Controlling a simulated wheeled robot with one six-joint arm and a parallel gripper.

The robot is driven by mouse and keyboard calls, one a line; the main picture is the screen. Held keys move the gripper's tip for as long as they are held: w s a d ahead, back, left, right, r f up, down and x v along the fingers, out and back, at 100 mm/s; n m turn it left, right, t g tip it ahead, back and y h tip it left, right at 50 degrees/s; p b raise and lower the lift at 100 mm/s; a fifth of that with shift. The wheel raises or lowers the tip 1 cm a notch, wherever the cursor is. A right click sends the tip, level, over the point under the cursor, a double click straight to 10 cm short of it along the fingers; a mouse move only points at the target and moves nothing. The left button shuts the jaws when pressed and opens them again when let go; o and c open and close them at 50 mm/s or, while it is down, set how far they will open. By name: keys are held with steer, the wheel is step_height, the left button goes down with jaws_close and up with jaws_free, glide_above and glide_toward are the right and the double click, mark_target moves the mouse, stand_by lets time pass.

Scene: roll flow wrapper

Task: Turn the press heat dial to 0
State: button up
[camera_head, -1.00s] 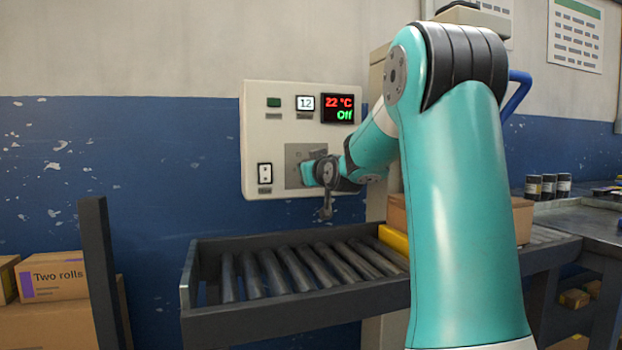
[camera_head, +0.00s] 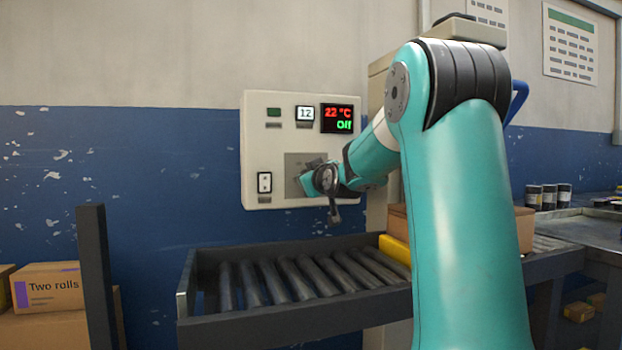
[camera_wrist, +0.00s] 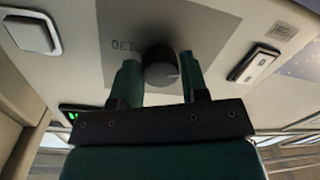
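The press heat dial (camera_wrist: 160,67) is a round black knob with a light pointer mark, on a grey plate (camera_wrist: 205,35) of the control panel. In the wrist view it lies between the two green fingers of my gripper (camera_wrist: 160,77), one on each side. The fingers are parted by about the knob's width. I cannot tell whether they touch it. In the head view my gripper (camera_head: 308,179) is at the panel's grey plate (camera_head: 293,168) and hides the dial. The display (camera_head: 337,118) reads 22 °C and Off.
A dark post (camera_head: 95,270) stands at left.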

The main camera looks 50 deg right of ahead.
steer(key=o, duration=0.3)
steer(key=shift+o, duration=0.2)
steer(key=p+v, duration=0.2)
steer(key=v, duration=1.5)
steer(key=shift+a+p, duration=0.2)
steer(key=shift+p, duration=0.1)
